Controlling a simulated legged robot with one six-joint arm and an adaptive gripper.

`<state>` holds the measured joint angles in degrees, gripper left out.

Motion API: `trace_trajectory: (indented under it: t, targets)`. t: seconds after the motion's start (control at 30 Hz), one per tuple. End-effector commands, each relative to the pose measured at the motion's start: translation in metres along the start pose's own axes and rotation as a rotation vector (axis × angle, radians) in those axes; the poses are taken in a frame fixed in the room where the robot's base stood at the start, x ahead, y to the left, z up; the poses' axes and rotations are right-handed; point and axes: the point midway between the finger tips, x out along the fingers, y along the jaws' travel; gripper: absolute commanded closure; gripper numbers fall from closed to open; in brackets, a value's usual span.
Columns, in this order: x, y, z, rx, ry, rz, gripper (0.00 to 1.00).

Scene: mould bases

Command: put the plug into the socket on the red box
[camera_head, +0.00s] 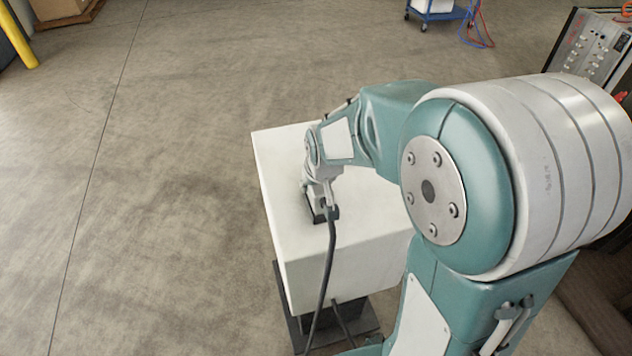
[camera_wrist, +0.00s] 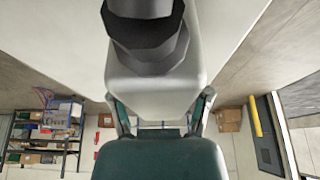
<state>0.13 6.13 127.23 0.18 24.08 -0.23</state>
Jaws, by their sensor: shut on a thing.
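My gripper (camera_head: 319,204) is low over the top of the white block in the head view, pointing down. It is shut on the plug (camera_head: 332,213), a small dark piece mostly hidden by the fingers. A thick dark cable (camera_head: 327,268) runs from there down over the block's front side. Whether the plug touches the block's top I cannot tell. In the wrist view a dark faceted, rounded piece fills the top middle; I cannot tell what it is. I cannot make out the red box or its socket in either view.
The white block (camera_head: 287,195) stands on a dark base (camera_head: 367,322). Open concrete floor (camera_head: 150,200) lies to its left. A blue cart (camera_head: 437,12) and a control panel (camera_head: 590,48) are at the back right. Shelves (camera_wrist: 45,130) show in the wrist view.

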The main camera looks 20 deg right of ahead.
Motion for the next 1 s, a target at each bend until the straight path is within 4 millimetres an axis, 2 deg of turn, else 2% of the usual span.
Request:
trace_trajectory:
  t: [0.97,1.0]
  targets:
    - [0.0097,0.0000,0.0038,0.000,0.001,0.000,0.99]
    - [0.0098,0.0000,0.0038,0.000,0.001,0.000,0.29]
